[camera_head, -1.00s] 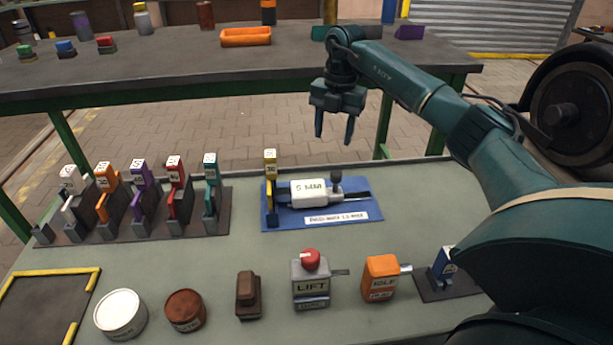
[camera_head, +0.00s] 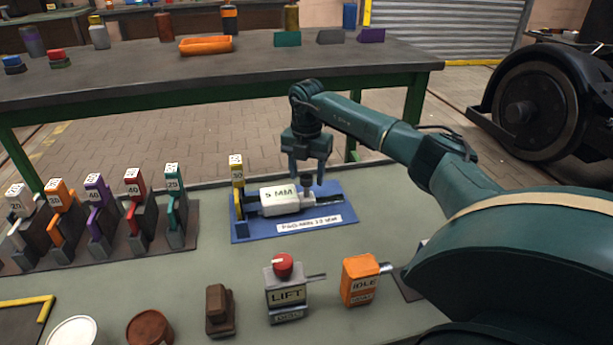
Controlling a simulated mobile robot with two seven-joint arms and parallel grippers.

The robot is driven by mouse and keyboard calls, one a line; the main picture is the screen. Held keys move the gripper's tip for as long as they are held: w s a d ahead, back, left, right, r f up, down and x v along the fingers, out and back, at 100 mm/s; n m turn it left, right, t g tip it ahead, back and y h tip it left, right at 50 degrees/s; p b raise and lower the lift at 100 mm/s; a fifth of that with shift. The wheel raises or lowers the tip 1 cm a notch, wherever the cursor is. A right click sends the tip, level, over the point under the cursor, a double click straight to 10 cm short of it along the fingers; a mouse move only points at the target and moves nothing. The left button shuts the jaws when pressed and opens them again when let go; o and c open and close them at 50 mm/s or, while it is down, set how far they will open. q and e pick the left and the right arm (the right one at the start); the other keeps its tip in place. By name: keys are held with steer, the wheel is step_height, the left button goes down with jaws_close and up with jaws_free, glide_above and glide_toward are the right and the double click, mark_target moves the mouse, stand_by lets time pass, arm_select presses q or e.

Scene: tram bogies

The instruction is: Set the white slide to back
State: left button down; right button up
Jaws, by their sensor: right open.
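The white slide (camera_head: 278,199) is a white block marked "5 MM" on a blue base plate (camera_head: 290,229). A dark knob (camera_head: 307,190) stands at its right end, and a dark rail runs on to the right. A yellow post (camera_head: 238,180) with a white top stands at the plate's left end. My right gripper (camera_head: 307,180) is open and points down, its fingertips at the knob, one to each side of it in the picture. I cannot tell whether they touch it. My left gripper is not in view.
A row of coloured levers (camera_head: 133,210) stands to the left. In front are a grey "LIFT" box (camera_head: 287,292) with a red knob, an orange "IDLE" box (camera_head: 359,281), a brown block (camera_head: 219,310) and round tins. A dark table (camera_head: 200,75) stands behind.

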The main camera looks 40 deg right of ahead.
steer(key=shift+f, duration=0.1)
steer(key=shift+c, duration=0.2)
jaws_close()
stand_by(0.4)
